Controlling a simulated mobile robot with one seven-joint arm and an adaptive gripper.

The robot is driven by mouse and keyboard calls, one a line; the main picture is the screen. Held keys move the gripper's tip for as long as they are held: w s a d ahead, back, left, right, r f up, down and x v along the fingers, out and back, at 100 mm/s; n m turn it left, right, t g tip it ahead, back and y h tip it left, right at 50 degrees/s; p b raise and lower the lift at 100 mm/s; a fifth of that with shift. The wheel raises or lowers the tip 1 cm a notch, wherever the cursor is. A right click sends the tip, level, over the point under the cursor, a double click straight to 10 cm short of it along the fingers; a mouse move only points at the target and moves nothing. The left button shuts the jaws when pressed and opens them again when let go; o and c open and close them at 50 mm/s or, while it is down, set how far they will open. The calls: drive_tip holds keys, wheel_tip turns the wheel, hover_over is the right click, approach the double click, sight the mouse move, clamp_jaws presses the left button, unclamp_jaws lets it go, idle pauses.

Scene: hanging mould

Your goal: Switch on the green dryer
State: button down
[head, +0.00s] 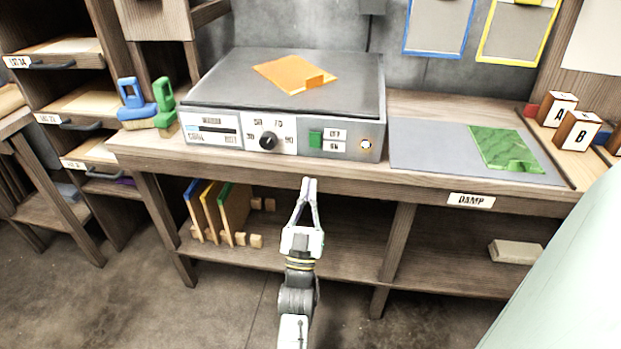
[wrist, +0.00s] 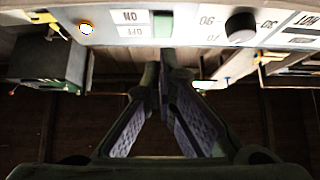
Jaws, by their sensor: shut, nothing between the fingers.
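A grey flat-topped heated unit (head: 225,85) stands on the bench; its body is grey, not green. Its pale front panel carries a green switch (head: 316,139) beside OFF and ON labels, a black knob (head: 268,141) and a small bright round lamp (head: 366,145). The wrist view shows the panel upside down, with the green switch (wrist: 163,24), the knob (wrist: 240,25) and the lamp (wrist: 86,28). My gripper (head: 310,182) is shut and empty, below and in front of the switch. In the wrist view its fingertips (wrist: 166,58) appear just short of the switch, apart from it.
An orange sheet (head: 290,73) lies on the unit's top. A green sheet (head: 505,147) lies on a grey mat (head: 425,160) at right, above a DAMP label. Blue (head: 136,100) and green (head: 164,101) handled tools stand left of the unit. The bench edge (head: 350,172) runs close behind my fingertips.

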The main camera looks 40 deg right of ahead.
drive_tip(key=v, duration=0.2)
drive_tip(key=b+v, duration=0.1)
drive_tip(key=v, duration=0.2)
drive_tip(key=shift+w+d+f, duration=0.1)
drive_tip(key=shift+d+f, duration=0.05)
drive_tip(key=shift+f, duration=0.3)
